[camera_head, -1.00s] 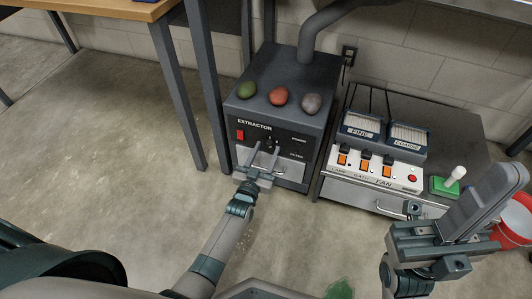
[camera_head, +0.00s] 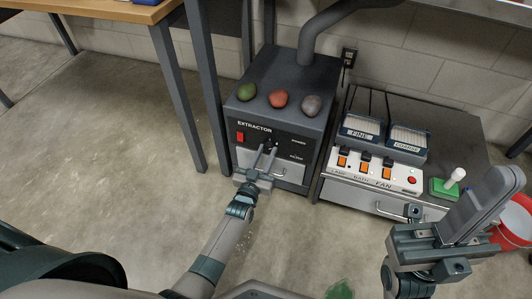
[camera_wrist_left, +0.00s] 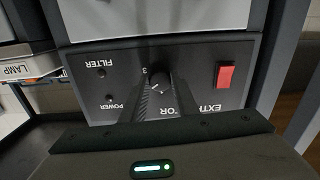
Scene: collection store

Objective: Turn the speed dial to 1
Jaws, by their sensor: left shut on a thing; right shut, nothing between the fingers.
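The speed dial (camera_wrist_left: 158,80) is a round black knob on the dark front panel of the extractor (camera_head: 252,137). In the left wrist view, where the panel appears upside down, a "3" shows at the dial's edge; other numbers are hidden and I cannot read the setting surely. My left gripper (camera_head: 268,150) reaches the panel from below, and its two fingers (camera_wrist_left: 168,92) are shut on the dial from both sides. In the head view the fingers mostly hide the dial. My right gripper (camera_head: 505,182) is shut and empty at the right, away from the extractor.
A red switch (camera_head: 240,136) sits left of the dial. Green, red and grey egg-like objects (camera_head: 278,98) lie on the extractor. A white switch box (camera_head: 375,170) and a green-based push button (camera_head: 444,188) stand on the bench at right. A red bucket (camera_head: 517,220) is partly behind my right gripper.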

